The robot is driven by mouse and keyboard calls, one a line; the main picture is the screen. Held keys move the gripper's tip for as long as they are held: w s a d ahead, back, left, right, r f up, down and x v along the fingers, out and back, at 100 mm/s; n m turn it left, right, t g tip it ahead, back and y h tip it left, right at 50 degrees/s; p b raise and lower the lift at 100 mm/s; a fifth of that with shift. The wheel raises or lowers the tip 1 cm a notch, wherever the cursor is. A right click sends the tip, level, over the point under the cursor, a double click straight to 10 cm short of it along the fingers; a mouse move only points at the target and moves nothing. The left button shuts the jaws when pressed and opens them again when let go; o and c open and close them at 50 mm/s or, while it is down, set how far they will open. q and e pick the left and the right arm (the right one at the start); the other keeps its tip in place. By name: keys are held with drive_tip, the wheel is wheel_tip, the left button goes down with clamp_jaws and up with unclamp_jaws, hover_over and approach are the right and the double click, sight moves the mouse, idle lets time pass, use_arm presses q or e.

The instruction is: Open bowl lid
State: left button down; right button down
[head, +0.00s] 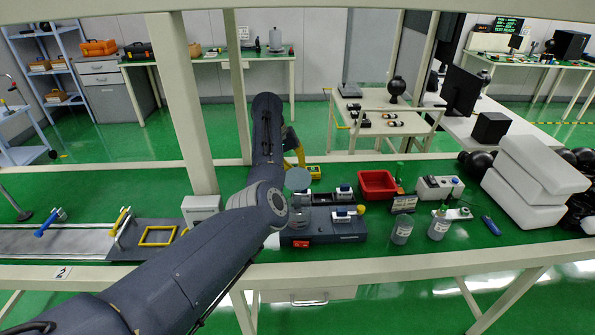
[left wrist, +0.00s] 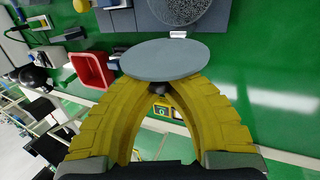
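The bowl lid, a flat grey disc (head: 298,180), is held up in the air; it shows large in the left wrist view (left wrist: 165,60). My left gripper (head: 299,158) has yellow fingers, which in the left wrist view (left wrist: 160,88) close around a small dark knob on the lid's near side. The bowl (left wrist: 180,8) is round and grey with a speckled inside, uncovered and apart from the lid, cut by the top edge of the left wrist view. In the head view my arm partly hides the bowl's place. My right gripper is not in view.
A dark grey device (head: 322,229) lies on the green bench below the lid. A red bin (head: 377,181), two grey bottles (head: 401,231) and stacked white boxes (head: 530,180) stand to the right. A beige post (head: 184,105) rises left of my arm.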

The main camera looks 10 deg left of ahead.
use_arm(q)
drive_tip(key=shift+w+r, duration=0.1)
drive_tip(key=shift+r, duration=0.05)
drive_tip(key=c, duration=1.3)
unclamp_jaws()
drive_tip(key=shift+o, duration=0.2)
drive_tip(key=v, duration=1.1)
drive_tip(key=shift+a+r, duration=0.15)
drive_tip(key=shift+r, duration=0.2)
